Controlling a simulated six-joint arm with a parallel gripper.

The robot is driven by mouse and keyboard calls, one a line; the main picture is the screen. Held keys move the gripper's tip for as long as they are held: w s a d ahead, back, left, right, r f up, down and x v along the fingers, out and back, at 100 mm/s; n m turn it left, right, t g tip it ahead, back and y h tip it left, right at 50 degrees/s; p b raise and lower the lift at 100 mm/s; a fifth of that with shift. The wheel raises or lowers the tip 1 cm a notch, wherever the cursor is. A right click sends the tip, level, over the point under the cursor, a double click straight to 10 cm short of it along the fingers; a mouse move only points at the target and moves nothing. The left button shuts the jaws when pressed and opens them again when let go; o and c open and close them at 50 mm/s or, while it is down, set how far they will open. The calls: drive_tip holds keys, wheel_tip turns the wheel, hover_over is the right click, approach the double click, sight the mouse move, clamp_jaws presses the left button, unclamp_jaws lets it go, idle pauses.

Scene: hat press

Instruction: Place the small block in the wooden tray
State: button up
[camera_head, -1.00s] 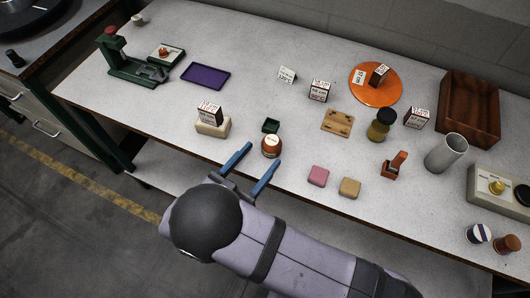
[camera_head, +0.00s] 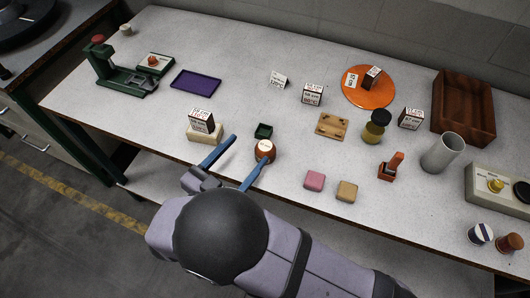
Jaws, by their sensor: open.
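The wooden tray (camera_head: 487,133) is dark brown and stands at the back right of the table. Several small blocks lie about, and I cannot tell which one is meant. A pink block (camera_head: 314,181) and a tan block (camera_head: 347,191) lie near the front middle. White-and-brown labelled blocks stand at the back middle (camera_head: 313,94), right (camera_head: 411,118), on the orange disc (camera_head: 372,77) and on a cream block at left (camera_head: 201,120). My gripper (camera_head: 249,150) is open and empty, its blue fingers over the front edge, close to a round brown jar (camera_head: 264,151).
A small green box (camera_head: 263,131) sits behind the jar. A wooden plate (camera_head: 332,126), dark-lidded jar (camera_head: 376,128), orange-red stand (camera_head: 391,167) and grey cylinder (camera_head: 443,153) stand between my gripper and the tray. A purple tray (camera_head: 195,80) and green press (camera_head: 118,75) are at left.

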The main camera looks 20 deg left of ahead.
sight(263, 155)
drive_tip(key=w+d+r+n+y+b, duration=0.1)
drive_tip(key=d+r+y+b, duration=0.1)
drive_tip(key=d+r, duration=0.25)
drive_tip(key=f+n+y, duration=0.1)
drive_tip(key=f+n+g, duration=0.1)
drive_tip(key=f, duration=0.1)
drive_tip(key=s+f+n+g+y, duration=0.1)
drive_tip(key=f, duration=0.1)
drive_tip(key=shift+d+n+y+p, duration=0.3)
drive_tip(key=shift+d+n, duration=0.1)
drive_tip(key=shift+s+a+f+n+g+y, duration=0.2)
drive_tip(key=shift+a+f+n+g, duration=0.1)
drive_tip(key=shift+f, duration=0.2)
drive_tip(key=shift+s+a+f+n+g+y, duration=0.1)
drive_tip(key=shift+s+a+f+n+g, duration=0.15)
drive_tip(key=shift+f, duration=0.2)
drive_tip(key=shift+x, duration=3.75)
drive_tip(key=shift+a+r, duration=0.1)
drive_tip(key=shift+r, duration=0.15)
drive_tip(key=c, duration=1.3)
drive_tip(key=shift+o, duration=0.2)
drive_tip(key=shift+r, duration=0.1)
